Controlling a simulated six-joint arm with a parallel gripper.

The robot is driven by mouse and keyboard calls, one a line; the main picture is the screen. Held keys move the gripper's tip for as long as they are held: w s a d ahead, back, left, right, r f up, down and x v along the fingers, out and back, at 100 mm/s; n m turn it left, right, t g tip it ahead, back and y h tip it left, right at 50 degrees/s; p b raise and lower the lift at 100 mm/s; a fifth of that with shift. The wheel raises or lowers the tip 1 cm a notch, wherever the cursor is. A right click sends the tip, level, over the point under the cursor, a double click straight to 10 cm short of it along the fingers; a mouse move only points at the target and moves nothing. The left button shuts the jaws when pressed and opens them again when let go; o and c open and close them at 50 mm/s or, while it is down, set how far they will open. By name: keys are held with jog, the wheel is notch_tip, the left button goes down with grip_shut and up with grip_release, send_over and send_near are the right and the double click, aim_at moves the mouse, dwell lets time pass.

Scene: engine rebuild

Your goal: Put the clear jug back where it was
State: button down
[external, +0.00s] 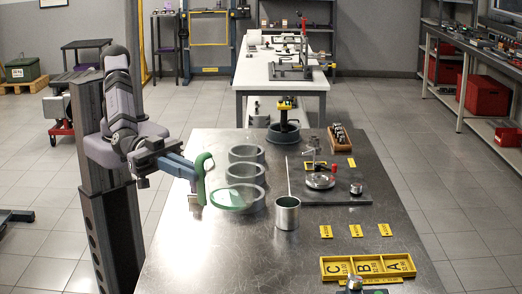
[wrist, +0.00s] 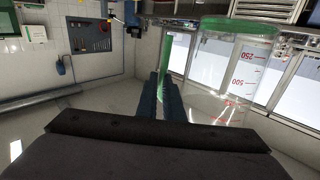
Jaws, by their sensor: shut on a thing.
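The clear jug (external: 222,203) has a green handle and a green ring that shows low on its see-through body in the external view. My gripper (external: 203,178) is shut on the green handle from the left, near the table's left edge. In the wrist view, the fingers (wrist: 165,98) close around the handle, and the jug's clear wall (wrist: 235,75) with red scale marks stands to the right.
Several grey rings (external: 246,153) stand in a row by the jug. A metal cylinder (external: 287,213) stands just to its right. A dark plate with fittings (external: 340,190) lies further right. A yellow tray marked C, B, A (external: 367,267) is at the front right. The front-left tabletop is clear.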

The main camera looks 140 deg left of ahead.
jog(key=s+f, duration=0.1)
jog(key=f+h, duration=0.1)
jog(key=f, duration=0.1)
jog(key=s+d+f+m+h, duration=0.1)
jog(key=shift+s+f, duration=0.3)
jog(key=shift+f, duration=0.05)
jog(key=shift+f+p, duration=0.85)
jog(key=shift+f, duration=2.1)
notch_tip(320, 180, down, 4)
jog(key=shift+p, duration=0.6)
jog(key=shift+f+b, duration=0.25)
jog(key=shift+b, duration=0.05)
jog(key=c, duration=1.9)
grip_release()
